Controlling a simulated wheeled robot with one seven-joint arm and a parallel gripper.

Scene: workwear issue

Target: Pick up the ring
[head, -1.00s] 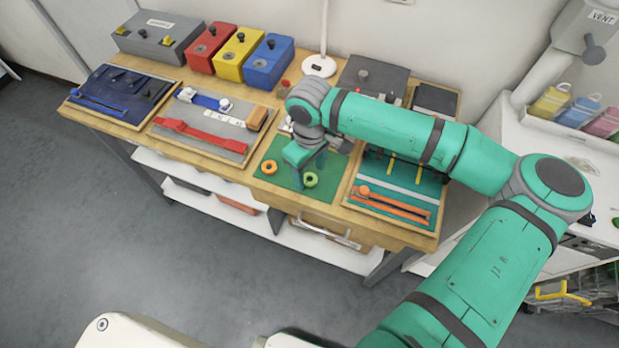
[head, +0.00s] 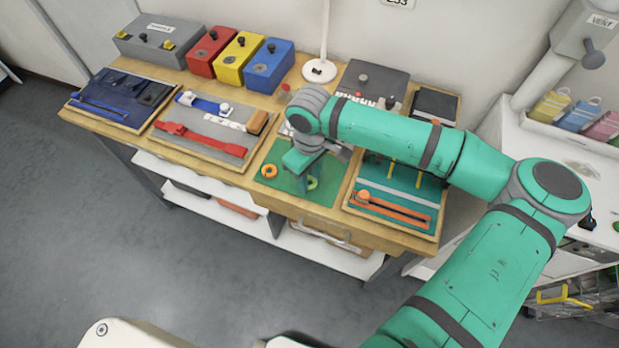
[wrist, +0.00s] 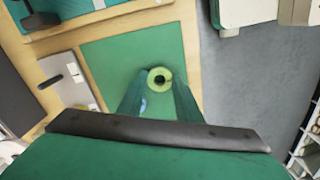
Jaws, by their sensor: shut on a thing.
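A light-green ring (head: 312,183) is at the right part of the green mat (head: 290,183) on the wooden bench, partly hidden by my gripper (head: 305,176) in the head view. In the wrist view the green ring (wrist: 159,78) with its dark centre hole sits between the tips of my two green fingers (wrist: 158,92). My gripper is shut on it, pointing down at the mat. I cannot tell whether the ring still touches the mat. An orange ring (head: 269,171) lies on the mat to the left, apart from my gripper.
A grey board with a red strap (head: 205,137) is left of the mat. A board with orange strips (head: 395,207) is right of it. Red, yellow and blue boxes (head: 269,64) and a white lamp base (head: 319,70) stand behind. The mat's front left is clear.

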